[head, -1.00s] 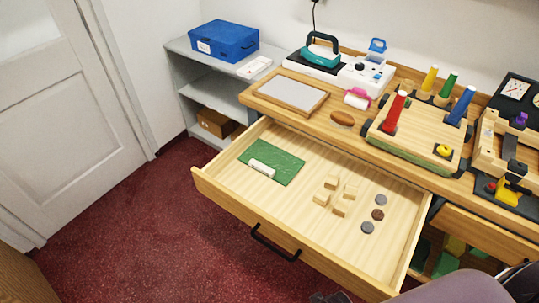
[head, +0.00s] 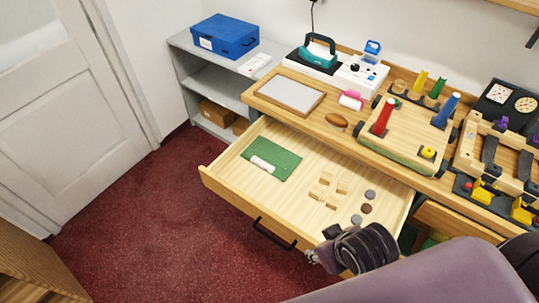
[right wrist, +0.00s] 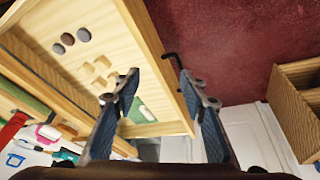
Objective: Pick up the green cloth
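The green cloth (head: 284,160) lies flat in the left back part of the open wooden drawer (head: 232,184). A small white cylinder-like piece (head: 262,164) lies across its left part. The cloth also shows small in the right wrist view (right wrist: 143,112), between my fingers' lines of sight and partly hidden by one finger. My right gripper (head: 316,257) is over the drawer's front edge, right of the handle, well apart from the cloth. In the right wrist view its two blue-padded fingers (right wrist: 160,88) are spread, with nothing between them. My left gripper is in neither view.
Several wooden blocks (head: 342,187) and round discs (head: 367,209) lie in the drawer, right of the cloth. The drawer's black handle (head: 273,234) sticks out in front. A framed grey board (head: 290,93) and toys stand on the counter above. The red floor at left is clear.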

